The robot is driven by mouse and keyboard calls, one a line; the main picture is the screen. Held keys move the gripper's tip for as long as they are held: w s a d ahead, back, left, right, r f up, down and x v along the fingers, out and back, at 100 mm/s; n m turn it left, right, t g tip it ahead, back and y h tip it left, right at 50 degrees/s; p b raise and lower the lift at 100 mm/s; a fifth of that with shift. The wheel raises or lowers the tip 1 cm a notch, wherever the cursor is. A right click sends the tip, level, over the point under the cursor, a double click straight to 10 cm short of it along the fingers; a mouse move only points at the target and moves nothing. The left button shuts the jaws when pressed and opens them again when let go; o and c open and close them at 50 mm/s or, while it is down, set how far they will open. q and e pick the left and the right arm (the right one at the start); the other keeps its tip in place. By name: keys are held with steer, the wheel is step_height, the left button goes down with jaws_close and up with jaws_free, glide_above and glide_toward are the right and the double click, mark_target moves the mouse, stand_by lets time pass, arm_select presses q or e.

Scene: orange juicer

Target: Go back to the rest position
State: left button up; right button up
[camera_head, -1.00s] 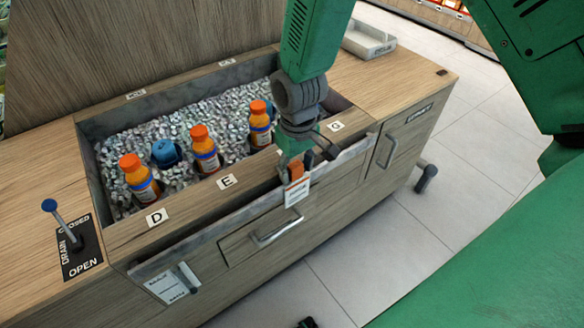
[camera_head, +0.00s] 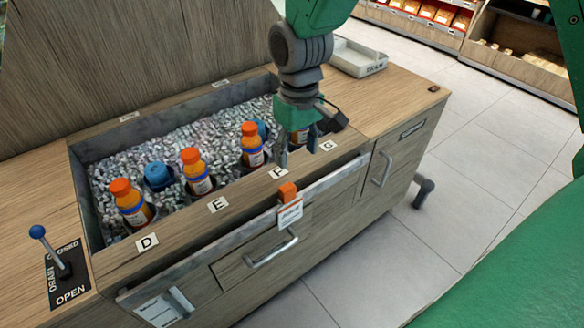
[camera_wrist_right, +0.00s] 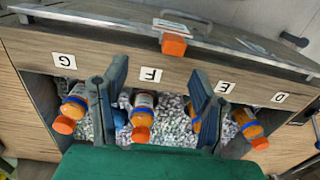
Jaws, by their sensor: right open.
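My right gripper (camera_head: 297,150) is open and empty above the front rim of the ice bin, near labels F and G. In the wrist view its two dark fingers (camera_wrist_right: 158,78) are spread apart with label F and an orange-capped bottle (camera_wrist_right: 141,120) visible between them. No task object is held. My left gripper is not in view.
An ice-filled bin (camera_head: 87,190) holds orange-capped bottles (camera_head: 196,170) and blue-capped ones (camera_head: 158,177). An orange clip (camera_head: 287,192) with a white tag sits on the front rail. A drain lever (camera_head: 50,247) stands left; a grey tray (camera_head: 358,58) lies behind. Floor on the right is clear.

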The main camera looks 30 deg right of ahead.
steer(key=shift+s+a+r, duration=0.15)
steer(key=shift+a+r, duration=0.15)
steer(key=shift+a, duration=0.25)
steer(key=s+d+f, duration=0.1)
steer(key=s+f, duration=0.4)
steer(key=f, duration=0.3)
steer(key=s+d+f, duration=0.1)
steer(key=s+f, duration=0.4)
steer(key=f, duration=0.3)
steer(key=s+f, duration=0.8)
steer(key=s, duration=0.4)
steer(key=shift+s+d+t, duration=0.15)
steer(key=shift+t, duration=0.15)
steer(key=shift+d, duration=0.1)
